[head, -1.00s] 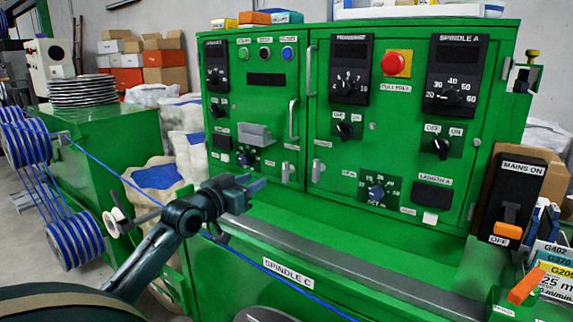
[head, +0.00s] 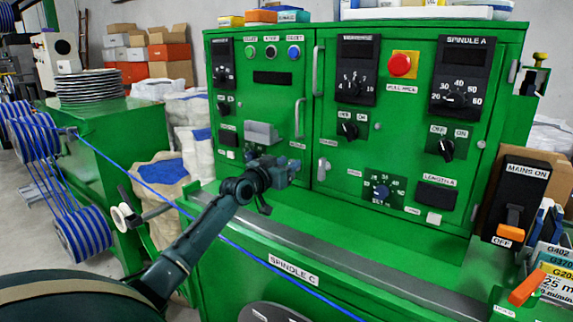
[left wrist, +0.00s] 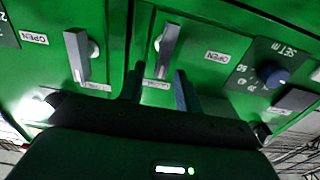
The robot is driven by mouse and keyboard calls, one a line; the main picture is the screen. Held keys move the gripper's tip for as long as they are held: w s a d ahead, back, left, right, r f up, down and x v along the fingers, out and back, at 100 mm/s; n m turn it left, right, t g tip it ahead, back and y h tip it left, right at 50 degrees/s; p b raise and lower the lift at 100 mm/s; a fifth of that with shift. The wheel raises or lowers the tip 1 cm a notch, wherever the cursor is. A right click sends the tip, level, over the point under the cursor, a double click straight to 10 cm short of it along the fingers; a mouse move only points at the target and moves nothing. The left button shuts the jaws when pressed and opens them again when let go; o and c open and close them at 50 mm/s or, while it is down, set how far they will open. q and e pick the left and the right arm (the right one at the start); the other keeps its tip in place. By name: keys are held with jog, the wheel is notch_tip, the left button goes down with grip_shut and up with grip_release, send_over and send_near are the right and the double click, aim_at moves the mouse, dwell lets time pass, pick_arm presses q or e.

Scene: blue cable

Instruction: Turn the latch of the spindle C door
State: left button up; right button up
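Two green cabinet doors stand side by side in the head view, the left door (head: 232,112) and the right door (head: 420,130). The name label on the left door is too small to read. Its latch (left wrist: 168,50) is a grey bar in the left wrist view; in the head view my gripper hides it. The right door's latch (head: 322,169) also shows in the left wrist view (left wrist: 77,55). My left gripper (head: 290,170) is at the left door's inner edge. Its fingers (left wrist: 160,90) are apart, with the latch between or just beyond them; contact cannot be told.
A "SPINDLE C" label (head: 292,270) is on the lower front panel. A blue cable (head: 150,187) runs diagonally below my left arm. A grey ledge (head: 350,275) crosses the machine's front. Door handles (head: 299,118) and knobs (head: 382,192) stick out nearby.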

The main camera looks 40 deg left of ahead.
jog(key=shift+w+r, duration=0.15)
jog(key=shift+w, duration=0.05)
pick_arm(q)
grip_shut()
pick_arm(e)
jog(key=shift+s+a, duration=0.1)
pick_arm(q)
jog(key=shift+n, duration=0.4)
pick_arm(e)
jog(key=shift+s, duration=0.2)
pick_arm(q)
jog(key=n, duration=0.2)
jog(key=shift+a+f+n, duration=0.15)
jog(key=shift+a+n, duration=0.25)
jog(key=n, duration=0.4)
jog(key=a+f+n+p, duration=0.1)
jog(key=n, duration=0.4)
jog(key=f+n+p, duration=0.1)
jog(key=n, duration=0.4)
jog(key=shift+s+a+f, duration=0.1)
jog(key=shift+a+f, duration=0.1)
jog(key=shift+a, duration=0.15)
pick_arm(e)
jog(key=shift+s+d+r, duration=0.1)
jog(key=shift+s+d, duration=0.05)
jog(key=shift+d, duration=0.15)
pick_arm(q)
jog(key=shift+n, duration=0.3)
